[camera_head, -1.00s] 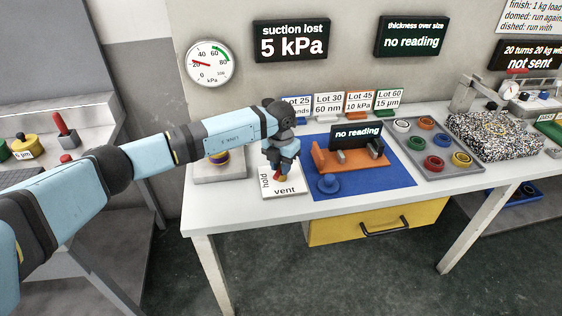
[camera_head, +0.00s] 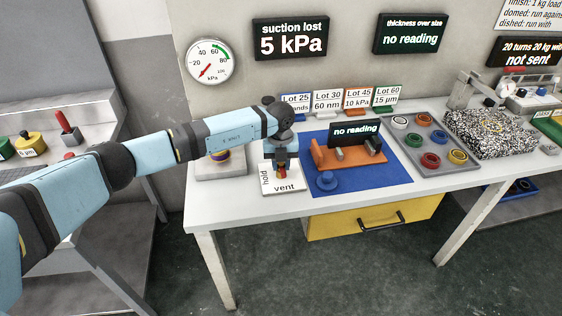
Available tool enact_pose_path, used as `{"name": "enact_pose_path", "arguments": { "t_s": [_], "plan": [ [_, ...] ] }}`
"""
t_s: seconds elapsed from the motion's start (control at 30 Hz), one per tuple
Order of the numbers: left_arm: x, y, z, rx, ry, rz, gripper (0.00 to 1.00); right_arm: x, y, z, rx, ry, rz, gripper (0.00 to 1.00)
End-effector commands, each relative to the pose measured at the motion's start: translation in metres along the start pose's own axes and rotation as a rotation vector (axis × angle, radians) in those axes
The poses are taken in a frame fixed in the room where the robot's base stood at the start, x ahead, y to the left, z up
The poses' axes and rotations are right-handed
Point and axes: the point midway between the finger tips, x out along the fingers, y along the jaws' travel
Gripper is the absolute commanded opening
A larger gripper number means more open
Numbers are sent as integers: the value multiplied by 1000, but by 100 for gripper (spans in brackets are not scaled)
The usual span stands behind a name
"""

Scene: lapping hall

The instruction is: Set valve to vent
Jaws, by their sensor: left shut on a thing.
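The valve is a white plate (camera_head: 270,186) at the table's front left, with "hold" along its left side and "vent" along its front edge. Its small red handle (camera_head: 282,171) stands on the plate behind the word "vent". My left gripper (camera_head: 281,167) reaches down from above and is shut on the handle, hiding much of it. The suction display (camera_head: 291,38) reads "suction lost 5 kPa". My right gripper is not in view.
A grey block with a purple and yellow piece (camera_head: 219,156) stands left of the valve. Lot cards (camera_head: 327,101) stand behind. A grey tray (camera_head: 412,142) holds several coloured rings.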

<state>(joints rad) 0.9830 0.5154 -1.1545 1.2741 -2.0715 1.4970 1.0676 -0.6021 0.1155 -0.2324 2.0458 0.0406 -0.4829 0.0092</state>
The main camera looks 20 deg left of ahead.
Motion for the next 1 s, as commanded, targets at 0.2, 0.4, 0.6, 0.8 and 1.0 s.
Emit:
{"name": "enact_pose_path", "arguments": {
  "t_s": [0.2, 0.4, 0.6, 0.8, 1.0],
  "plan": [
    [-1, 0, 1, -8, -2, -2, 1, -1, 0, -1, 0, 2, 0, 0],
    [-1, 0, 1, -7, -2, -2, 1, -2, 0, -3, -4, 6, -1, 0],
    [-1, 0, 1, -6, -1, -1, 51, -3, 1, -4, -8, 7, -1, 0],
    [-1, 0, 0, -6, -1, -1, 51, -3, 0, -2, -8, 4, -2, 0],
    [-21, 0, 1, -5, -2, -2, 51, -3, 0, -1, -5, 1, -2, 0]
  ]
}}
